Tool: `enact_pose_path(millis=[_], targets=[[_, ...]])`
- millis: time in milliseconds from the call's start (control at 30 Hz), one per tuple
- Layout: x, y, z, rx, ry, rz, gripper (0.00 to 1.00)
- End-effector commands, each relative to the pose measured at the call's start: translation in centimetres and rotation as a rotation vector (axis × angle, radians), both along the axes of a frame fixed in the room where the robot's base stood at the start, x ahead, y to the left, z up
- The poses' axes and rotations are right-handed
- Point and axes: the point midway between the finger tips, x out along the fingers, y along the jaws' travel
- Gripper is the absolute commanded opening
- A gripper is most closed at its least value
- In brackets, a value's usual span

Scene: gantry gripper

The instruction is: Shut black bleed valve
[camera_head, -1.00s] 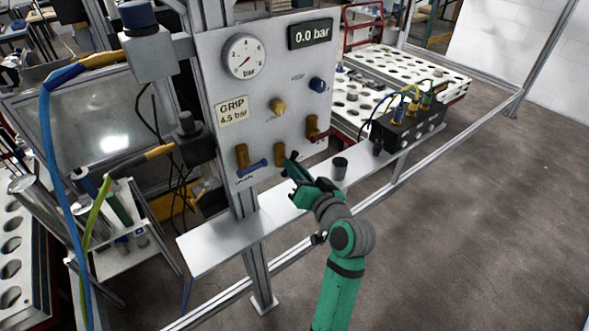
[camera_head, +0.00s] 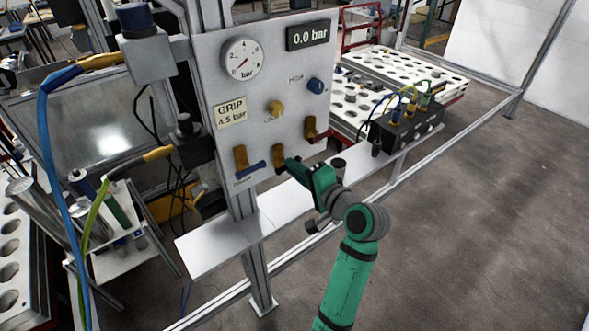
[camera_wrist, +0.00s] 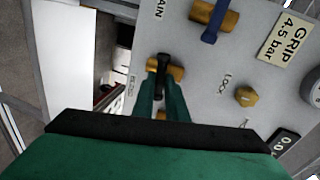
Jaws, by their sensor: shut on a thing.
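The black bleed valve, a brass body (camera_head: 279,155) with a black lever, is the middle of the lower row of valves on the grey panel. In the wrist view its brass body (camera_wrist: 178,72) and black lever (camera_wrist: 162,66) are just ahead of my fingers. My gripper (camera_head: 292,165) is shut on the black lever, and the wrist view shows the lever between the green fingertips (camera_wrist: 162,92). There the lever lies across the brass body. In the head view my gripper hides most of the lever.
The blue-handled valve (camera_head: 241,160) is to the left and the red-handled valve (camera_head: 313,130) to the right, both close. A brass knob (camera_head: 275,108) and blue knob (camera_head: 315,86) are above. The gauge (camera_head: 242,59) and the 0.0 bar display (camera_head: 308,35) top the panel. A shelf (camera_head: 220,245) runs below.

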Motion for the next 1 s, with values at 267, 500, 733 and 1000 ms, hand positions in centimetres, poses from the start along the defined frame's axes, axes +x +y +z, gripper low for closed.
enact_pose_path(millis=[267, 500, 733, 1000], targets=[[0.10, -0.19, -0.03, 0.088, 0.063, -0.003, 0.00], [0.07, -0.25, -0.05, 0.113, 0.083, -0.003, 0.00], [0.06, -0.17, -0.07, 0.114, 0.084, -0.002, 0.00], [0.06, -0.13, -0.08, 0.113, 0.083, -0.002, 0.31]])
